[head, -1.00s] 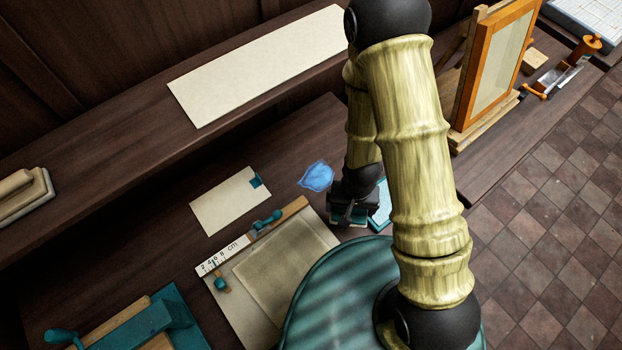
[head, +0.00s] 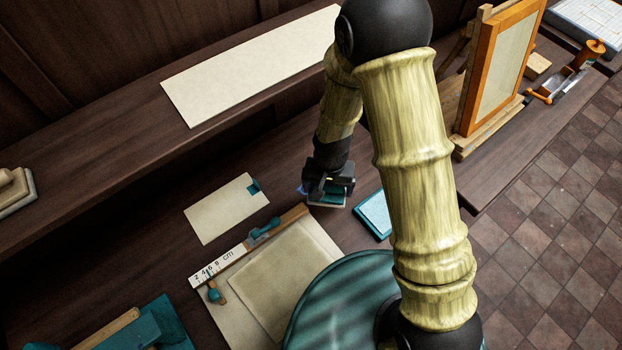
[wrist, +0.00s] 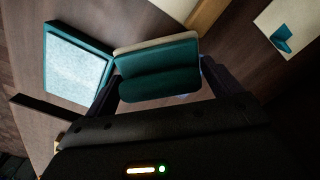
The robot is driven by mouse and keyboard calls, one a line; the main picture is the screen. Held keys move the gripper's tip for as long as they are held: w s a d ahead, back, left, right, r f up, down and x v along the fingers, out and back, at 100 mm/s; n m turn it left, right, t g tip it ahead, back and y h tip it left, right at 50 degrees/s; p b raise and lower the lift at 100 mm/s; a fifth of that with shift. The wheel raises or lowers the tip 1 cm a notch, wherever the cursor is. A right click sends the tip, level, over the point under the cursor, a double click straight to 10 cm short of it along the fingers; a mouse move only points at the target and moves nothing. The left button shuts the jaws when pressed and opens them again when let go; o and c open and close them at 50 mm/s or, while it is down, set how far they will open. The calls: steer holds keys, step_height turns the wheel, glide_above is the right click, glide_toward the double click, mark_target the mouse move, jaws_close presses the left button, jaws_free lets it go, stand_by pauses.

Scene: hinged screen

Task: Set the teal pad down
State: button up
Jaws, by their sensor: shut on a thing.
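My gripper (head: 329,188) is shut on the teal pad (wrist: 158,58), a teal block with a rounded grip and a cream edge. The pad also shows under the fingers in the head view (head: 331,200). It is over the dark bench, where the blue patch (head: 301,189) is mostly hidden behind the gripper. I cannot tell whether the pad touches the surface. The teal tray (head: 373,214) with a pale blue face lies to the right of the gripper in the head view; in the wrist view the tray (wrist: 106,54) is left of the pad.
A cream card (head: 222,213) with a teal corner lies left of the gripper. A board with a ruler (head: 222,262) is in front. An orange frame (head: 483,75) stands at the right. A long cream sheet (head: 245,65) lies on the raised shelf behind.

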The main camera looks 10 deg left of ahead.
steer(key=w+a+f, duration=0.1)
steer(key=w+a+f+b, duration=0.1)
steer(key=w+a, duration=0.2)
steer(key=a, duration=0.1)
steer(key=shift+w+a+f, duration=0.25)
steer(key=shift+w+f, duration=0.05)
steer(key=shift+f, duration=0.1)
steer(key=shift+f+b, duration=0.4)
steer(key=shift+f+b, duration=1.2)
steer(key=shift+f, duration=0.55)
steer(key=shift+f, duration=0.15)
steer(key=o, duration=0.6)
